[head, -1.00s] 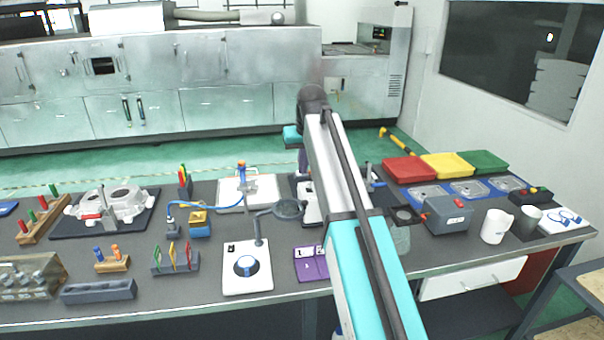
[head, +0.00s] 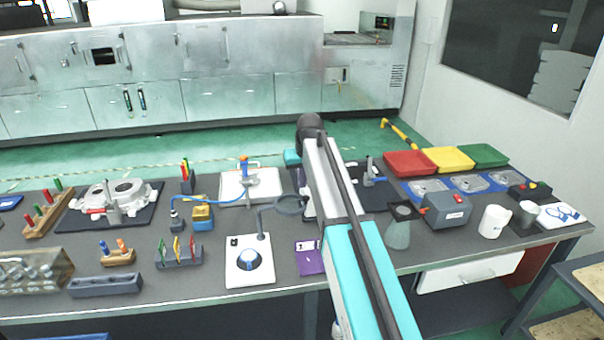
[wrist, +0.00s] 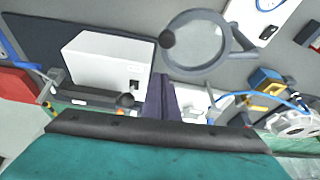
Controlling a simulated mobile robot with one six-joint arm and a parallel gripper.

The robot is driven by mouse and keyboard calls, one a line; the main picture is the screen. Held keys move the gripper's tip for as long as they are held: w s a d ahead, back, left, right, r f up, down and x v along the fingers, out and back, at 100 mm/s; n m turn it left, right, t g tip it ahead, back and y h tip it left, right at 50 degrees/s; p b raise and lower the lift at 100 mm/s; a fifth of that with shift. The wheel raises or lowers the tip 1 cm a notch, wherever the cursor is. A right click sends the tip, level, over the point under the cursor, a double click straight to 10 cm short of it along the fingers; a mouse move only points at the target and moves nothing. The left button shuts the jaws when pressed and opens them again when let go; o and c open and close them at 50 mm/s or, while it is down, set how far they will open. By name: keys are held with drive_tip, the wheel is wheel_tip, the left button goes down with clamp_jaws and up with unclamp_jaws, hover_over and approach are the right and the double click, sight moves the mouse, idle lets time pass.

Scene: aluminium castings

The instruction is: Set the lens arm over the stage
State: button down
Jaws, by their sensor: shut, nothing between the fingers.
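The lens arm ends in a round, dark-rimmed lens (head: 290,205), joined to a post on a white base plate (head: 262,274). A round blue-and-white disc (head: 249,259), seemingly the stage, sits on that plate. The lens lies behind and right of the disc, not over it. In the wrist view the lens (wrist: 197,42) is at upper centre, with a dark knob (wrist: 166,38) on its rim. My gripper (wrist: 158,52) is shut and empty, its tips beside this knob in the picture; contact cannot be told. In the head view my arm hides the fingers.
A white box (wrist: 108,68) stands left of my gripper in the wrist view. A purple card (head: 309,258) lies right of the base plate. A blue and yellow block (head: 202,217) and a rack of coloured tags (head: 178,255) stand left of it.

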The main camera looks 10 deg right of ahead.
drive_tip(key=s, duration=0.2)
drive_tip(key=s+p, duration=0.1)
drive_tip(key=shift+s+f, duration=0.2)
drive_tip(key=shift+s, duration=0.15)
drive_tip(key=shift+d, duration=0.2)
idle(0.3)
